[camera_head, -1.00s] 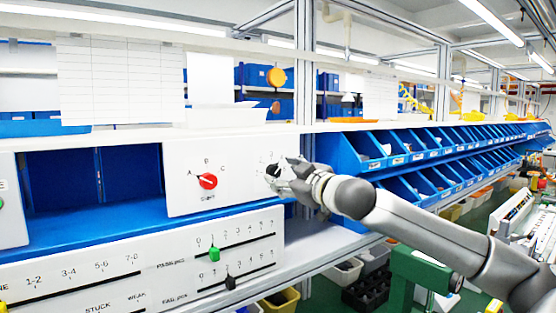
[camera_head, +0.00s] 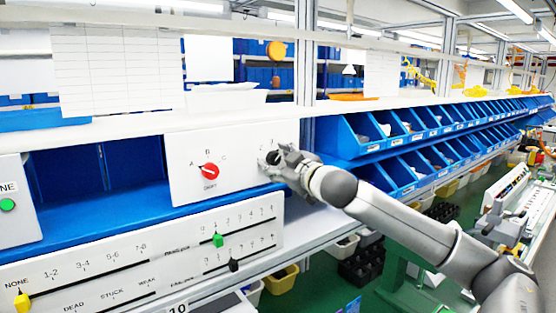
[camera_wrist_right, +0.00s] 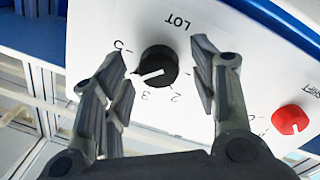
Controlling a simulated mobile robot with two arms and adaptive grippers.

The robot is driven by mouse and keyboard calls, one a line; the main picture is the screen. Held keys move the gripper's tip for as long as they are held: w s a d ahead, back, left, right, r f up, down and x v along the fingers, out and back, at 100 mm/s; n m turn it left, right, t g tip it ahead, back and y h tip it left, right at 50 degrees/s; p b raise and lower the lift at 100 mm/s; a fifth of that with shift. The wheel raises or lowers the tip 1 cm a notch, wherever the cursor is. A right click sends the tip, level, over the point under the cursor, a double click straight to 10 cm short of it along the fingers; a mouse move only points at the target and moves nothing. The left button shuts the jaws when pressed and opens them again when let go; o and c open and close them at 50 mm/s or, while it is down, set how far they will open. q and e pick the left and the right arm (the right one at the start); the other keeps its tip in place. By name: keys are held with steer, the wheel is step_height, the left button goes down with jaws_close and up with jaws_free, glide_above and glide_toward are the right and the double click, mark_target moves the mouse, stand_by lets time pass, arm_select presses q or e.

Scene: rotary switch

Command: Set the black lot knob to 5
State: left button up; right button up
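The black lot knob (camera_wrist_right: 157,66) sits on a white panel under the label LOT in the right wrist view. Its white pointer mark points left and slightly down, between the printed 5 and 3; a finger partly covers that area. My right gripper (camera_wrist_right: 162,75) is open, with one finger on each side of the knob and a visible gap at both. In the head view, my right gripper (camera_head: 281,162) is at the right end of the white panel (camera_head: 240,170), and the black knob (camera_head: 271,158) is partly hidden by it. My left gripper is not in view.
A red shift knob (camera_head: 208,170) with labels A, B and C is left of the black knob; it also shows in the wrist view (camera_wrist_right: 289,119). Below is a slider panel with a green slider (camera_head: 218,240). Blue bins (camera_head: 360,140) stand to the right.

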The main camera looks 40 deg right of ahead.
steer(key=c, duration=1)
steer(key=shift+m, duration=0.3)
steer(key=m, duration=0.3)
steer(key=shift+b, duration=0.35)
steer(key=m, duration=0.5)
steer(key=shift+d+r+g, duration=0.1)
steer(key=shift+r+g, duration=0.05)
steer(key=shift+g, duration=0.15)
steer(key=shift+r, duration=0.1)
steer(key=o, duration=1)
steer(key=shift+o, duration=0.2)
